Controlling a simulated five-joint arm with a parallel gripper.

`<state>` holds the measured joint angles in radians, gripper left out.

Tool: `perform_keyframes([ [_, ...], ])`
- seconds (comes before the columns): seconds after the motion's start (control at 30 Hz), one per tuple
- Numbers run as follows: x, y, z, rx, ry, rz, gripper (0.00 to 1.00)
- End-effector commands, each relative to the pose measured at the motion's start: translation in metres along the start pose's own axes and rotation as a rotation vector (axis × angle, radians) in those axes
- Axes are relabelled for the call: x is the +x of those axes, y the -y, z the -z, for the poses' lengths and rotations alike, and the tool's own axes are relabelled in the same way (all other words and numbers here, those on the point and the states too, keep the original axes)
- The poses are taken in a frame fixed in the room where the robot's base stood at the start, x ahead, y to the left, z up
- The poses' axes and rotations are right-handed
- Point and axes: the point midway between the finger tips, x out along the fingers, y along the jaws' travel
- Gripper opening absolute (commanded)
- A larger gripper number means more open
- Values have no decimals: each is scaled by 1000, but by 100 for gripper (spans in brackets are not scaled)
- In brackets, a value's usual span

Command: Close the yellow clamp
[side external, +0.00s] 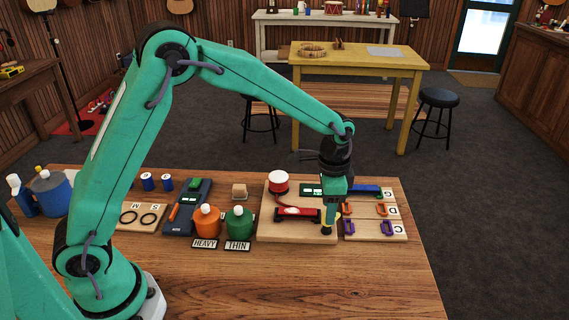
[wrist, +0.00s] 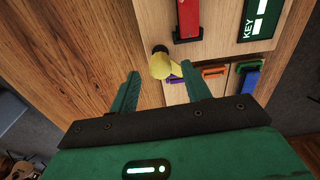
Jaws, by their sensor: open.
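The yellow clamp (wrist: 162,67) is a small yellow piece with a dark round end, at the edge of a wooden board (wrist: 216,47) in the wrist view. In the side view only a bit of yellow (side external: 338,216) shows beside my gripper (side external: 329,232), which hides the rest. My gripper (wrist: 160,72) is open, and in the wrist view the clamp appears between its green fingertips, nearer the right one. I cannot tell whether a finger touches it. How far the clamp is open is not clear.
An orange bottle (side external: 206,222) and green bottle (side external: 238,223) stand left. The table front is clear.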

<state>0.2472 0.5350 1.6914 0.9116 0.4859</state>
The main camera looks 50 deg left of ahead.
Motion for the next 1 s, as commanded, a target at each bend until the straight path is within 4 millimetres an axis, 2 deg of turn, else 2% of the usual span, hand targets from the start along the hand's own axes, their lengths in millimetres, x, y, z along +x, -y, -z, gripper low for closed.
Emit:
perform_keyframes([
  [0.2, 19, 0, 0, 0, 0, 0, 48],
  [0.57, 22, 0, 0, 0, -1, 0, 48],
  [0.8, 22, 0, 0, 0, -1, 0, 3],
  [1.0, 22, 0, 0, -5, -1, 0, 3],
])
